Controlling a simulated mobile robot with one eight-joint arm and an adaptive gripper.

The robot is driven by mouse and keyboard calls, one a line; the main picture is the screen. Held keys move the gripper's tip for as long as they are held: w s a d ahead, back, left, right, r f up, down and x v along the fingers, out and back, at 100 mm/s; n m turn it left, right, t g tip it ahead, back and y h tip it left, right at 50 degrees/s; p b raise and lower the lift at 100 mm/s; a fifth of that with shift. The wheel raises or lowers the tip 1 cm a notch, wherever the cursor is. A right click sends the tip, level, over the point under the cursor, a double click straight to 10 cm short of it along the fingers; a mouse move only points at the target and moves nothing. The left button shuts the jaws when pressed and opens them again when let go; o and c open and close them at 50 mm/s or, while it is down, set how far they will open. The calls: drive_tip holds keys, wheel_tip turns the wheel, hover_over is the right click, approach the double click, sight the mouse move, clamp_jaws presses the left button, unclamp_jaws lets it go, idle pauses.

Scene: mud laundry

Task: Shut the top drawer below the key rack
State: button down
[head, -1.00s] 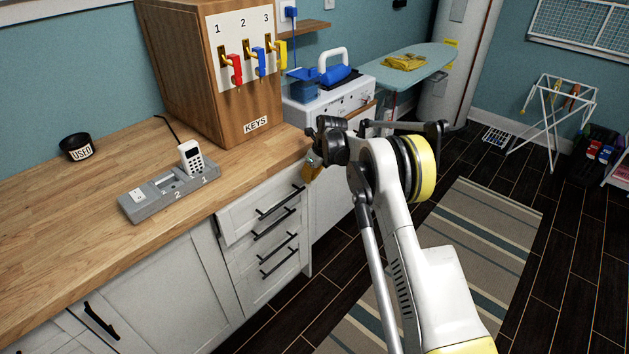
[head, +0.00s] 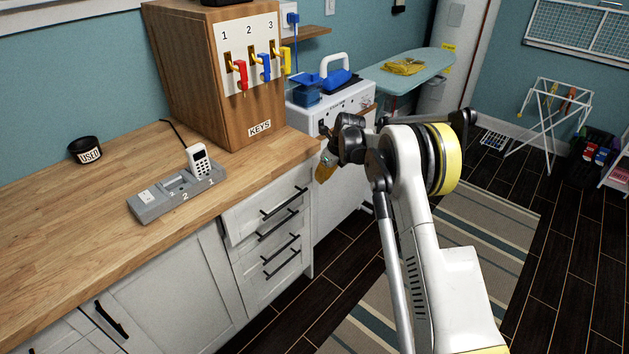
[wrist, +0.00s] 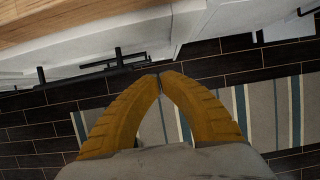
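The wooden key rack (head: 190,75) stands on the counter with red, blue and yellow keys on its numbered front. Below it is a white cabinet with a stack of drawers. The top drawer (head: 250,215) has a black bar handle (head: 284,204), and its front stands out a little from the drawers under it. My gripper (head: 325,168) is to the right of the top drawer, in front of the cabinet's right end, apart from the drawer front. Its yellow fingers meet at the tips in the wrist view (wrist: 160,76), with nothing between them. Dark handles show beyond the fingers there.
A white appliance (head: 345,105) stands beyond the cabinet. A striped rug (head: 490,235) lies on the dark floor to the right.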

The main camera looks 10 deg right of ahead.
drive_tip(key=p+v, duration=0.2)
drive_tip(key=v, duration=0.4)
drive_tip(key=s+a+r+p, duration=0.2)
drive_tip(key=s+a+p, duration=0.1)
drive_tip(key=s+a, duration=1.05)
drive_tip(key=w+b+x, duration=0.1)
drive_tip(key=b+x, duration=0.4)
drive_tip(key=x, duration=0.7)
drive_tip(key=shift+a+r+g+h, duration=0.3)
drive_tip(key=shift+g, duration=0.1)
drive_tip(key=shift+w+d, duration=0.1)
